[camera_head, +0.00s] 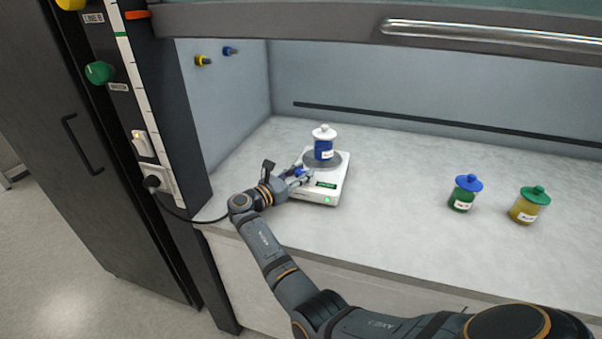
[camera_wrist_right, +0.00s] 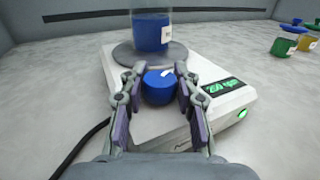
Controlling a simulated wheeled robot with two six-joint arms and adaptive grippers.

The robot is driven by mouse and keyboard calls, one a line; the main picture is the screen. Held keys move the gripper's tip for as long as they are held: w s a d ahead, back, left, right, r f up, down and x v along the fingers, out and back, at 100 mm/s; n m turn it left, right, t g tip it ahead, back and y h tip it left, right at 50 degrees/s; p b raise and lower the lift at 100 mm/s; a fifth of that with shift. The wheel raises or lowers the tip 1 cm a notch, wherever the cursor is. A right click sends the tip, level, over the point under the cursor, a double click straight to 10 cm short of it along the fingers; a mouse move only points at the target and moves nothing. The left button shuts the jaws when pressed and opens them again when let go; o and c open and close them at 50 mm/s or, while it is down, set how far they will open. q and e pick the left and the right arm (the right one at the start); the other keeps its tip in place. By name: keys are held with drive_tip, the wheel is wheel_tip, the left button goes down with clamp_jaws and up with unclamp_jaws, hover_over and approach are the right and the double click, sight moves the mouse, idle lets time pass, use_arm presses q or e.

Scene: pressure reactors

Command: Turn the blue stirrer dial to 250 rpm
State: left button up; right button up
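The stirrer plate (camera_head: 337,185) is a white box on the bench with a round grey top plate. In the right wrist view its blue stirrer dial (camera_wrist_right: 159,88) has a white mark pointing up and to the right. The green display (camera_wrist_right: 224,87) appears to read 250 rpm. A jar of blue liquid with a white lid (camera_head: 323,143) stands on the top plate; it also shows in the wrist view (camera_wrist_right: 150,34). My right gripper (camera_wrist_right: 160,82) has a finger on each side of the dial, seemingly touching it. My left gripper is out of view.
A green jar with a blue lid (camera_head: 465,193) and a yellow jar with a green lid (camera_head: 529,205) stand to the right on the bench. The bench (camera_head: 400,200) between is clear. A panel with a socket and plug (camera_head: 153,182) stands at the left.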

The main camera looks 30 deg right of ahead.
sight(301, 170)
drive_tip(key=o, duration=0.4)
wheel_tip(301, 170, up, 10)
drive_tip(key=shift+f, duration=0.1)
idle(0.6)
